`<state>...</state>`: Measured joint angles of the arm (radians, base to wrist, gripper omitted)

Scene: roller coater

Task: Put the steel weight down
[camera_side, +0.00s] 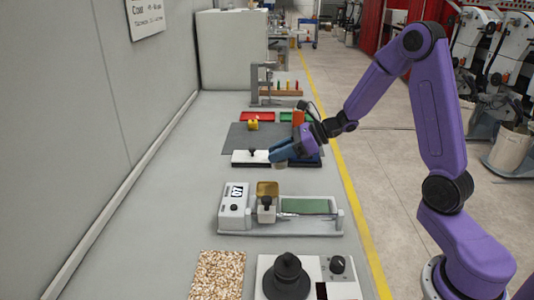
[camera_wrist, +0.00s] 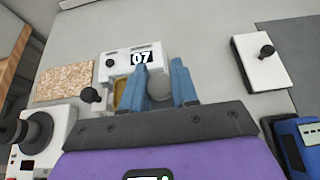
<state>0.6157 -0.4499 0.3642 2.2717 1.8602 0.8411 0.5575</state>
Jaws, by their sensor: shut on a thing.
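My gripper (camera_side: 283,150) is above the bench, over the area between the coater and the white block. In the wrist view its two blue fingers (camera_wrist: 162,82) are closed around a pale grey round piece (camera_wrist: 160,84), which appears to be the steel weight. The fingers cover much of it. In the side view a small part of the weight (camera_side: 279,165) shows below the fingertips, apparently clear of the bench. The roller coater (camera_side: 233,215) has a display reading 07, a gold-coloured pan (camera_side: 267,187) and a green pad (camera_side: 305,206).
A white block with a black knob (camera_side: 245,159) and a blue device (camera_side: 312,162) are close to my gripper. A grey mat (camera_side: 237,138) lies behind. A speckled mat (camera_side: 217,275) and a white device with a black dome (camera_side: 345,288) are in front. The bench's left side is bare.

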